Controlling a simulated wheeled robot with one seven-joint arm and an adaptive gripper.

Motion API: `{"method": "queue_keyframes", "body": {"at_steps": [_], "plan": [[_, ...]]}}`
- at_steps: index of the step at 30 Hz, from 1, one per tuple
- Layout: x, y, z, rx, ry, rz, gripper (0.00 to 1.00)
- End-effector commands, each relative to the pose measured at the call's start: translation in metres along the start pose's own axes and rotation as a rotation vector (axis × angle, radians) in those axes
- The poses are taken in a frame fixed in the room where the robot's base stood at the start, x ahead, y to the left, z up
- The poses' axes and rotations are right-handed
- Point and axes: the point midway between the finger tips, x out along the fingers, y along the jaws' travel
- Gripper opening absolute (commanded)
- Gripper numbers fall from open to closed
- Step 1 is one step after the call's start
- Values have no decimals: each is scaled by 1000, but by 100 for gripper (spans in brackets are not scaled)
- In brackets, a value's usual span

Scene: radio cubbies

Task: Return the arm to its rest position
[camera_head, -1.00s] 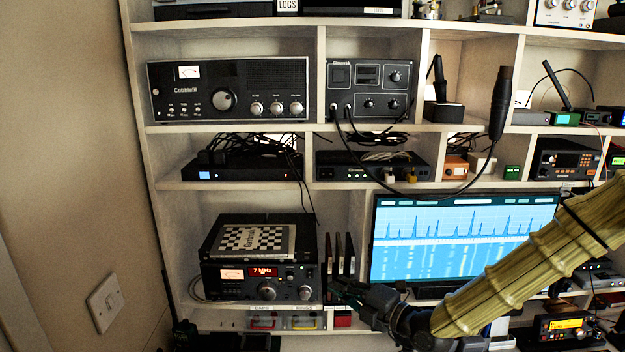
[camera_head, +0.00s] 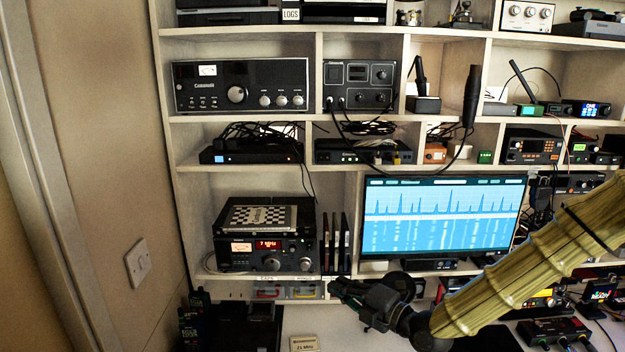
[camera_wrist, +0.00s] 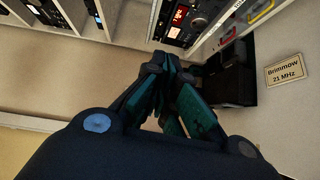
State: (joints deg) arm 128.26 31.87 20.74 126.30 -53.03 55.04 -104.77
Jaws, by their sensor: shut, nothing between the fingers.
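My gripper (camera_head: 338,290) is at the lower middle of the head view, in front of the shelf unit and below the left edge of the blue screen. My bamboo-like arm reaches in from the right. In the wrist view my gripper (camera_wrist: 167,62) is shut, its fingertips together with nothing between them. It points toward the lower shelves and appears apart from them, though the exact gap is hard to judge.
The monitor (camera_head: 445,212) stands right of my gripper. A radio with a red display (camera_head: 264,254) carries a chessboard-patterned box (camera_head: 258,217). A Brimmow 21 MHz card (camera_wrist: 284,70) lies on the pale surface below. Thin upright cases (camera_head: 336,240) stand beside the radio.

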Motion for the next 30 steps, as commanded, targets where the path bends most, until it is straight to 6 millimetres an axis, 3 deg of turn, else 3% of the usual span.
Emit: {"method": "queue_keyframes", "body": {"at_steps": [2, 8, 17, 23, 30], "plan": [[0, -1, -1, 3, 0, -2, 0], [-4, -39, -8, 139, -18, -81, 0], [-21, -108, -21, 402, -87, -226, 0], [-52, -184, -39, 689, -204, -383, 0], [-127, -295, -75, 1137, -507, -604, 0]]}}
